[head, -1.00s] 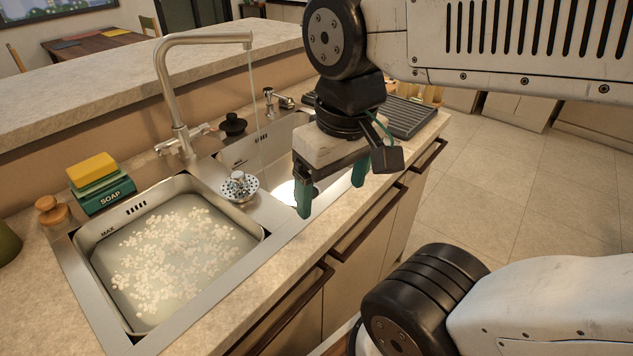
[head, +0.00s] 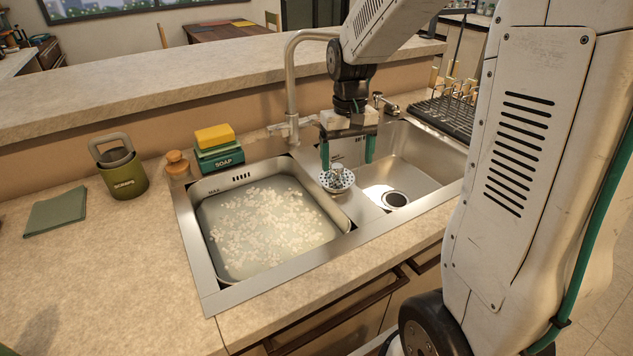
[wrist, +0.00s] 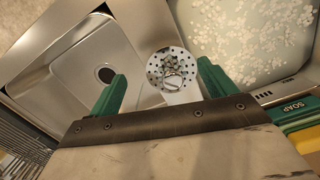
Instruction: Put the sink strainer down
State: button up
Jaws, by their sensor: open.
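The sink strainer (head: 336,179) is a round, perforated metal basket with a knob in its middle. It sits on the steel divider between the two basins. In the wrist view the strainer (wrist: 171,70) shows between my fingers and a little beyond their tips. My gripper (head: 347,160) is open above it, its green fingers pointing down. In the wrist view my gripper (wrist: 160,85) has clear gaps to the strainer on both sides. Whether the fingertips reach down to the strainer's height I cannot tell.
The left basin (head: 262,225) holds cloudy water with pale floating bits. The right basin (head: 407,165) is empty, with an open drain (head: 396,199). The faucet (head: 291,90) stands behind the divider, close to my arm. A soap box (head: 220,158) with sponges stands behind the left basin.

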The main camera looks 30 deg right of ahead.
aim_at(337, 165)
jog(key=shift+w+a+r+t, duration=0.1)
jog(key=shift+w+r+t, duration=0.05)
jog(key=shift+w, duration=0.5)
jog(key=shift+w+a+r+t, duration=0.1)
jog(key=shift+w+t, duration=0.05)
jog(key=shift+w, duration=0.45)
jog(key=shift+w+f, duration=0.1)
jog(key=shift+f, duration=0.1)
jog(key=f, duration=0.7)
jog(key=shift+w+f, duration=0.1)
jog(key=shift+w, duration=0.1)
jog(key=shift+c, duration=0.3)
jog(key=c, duration=0.8)
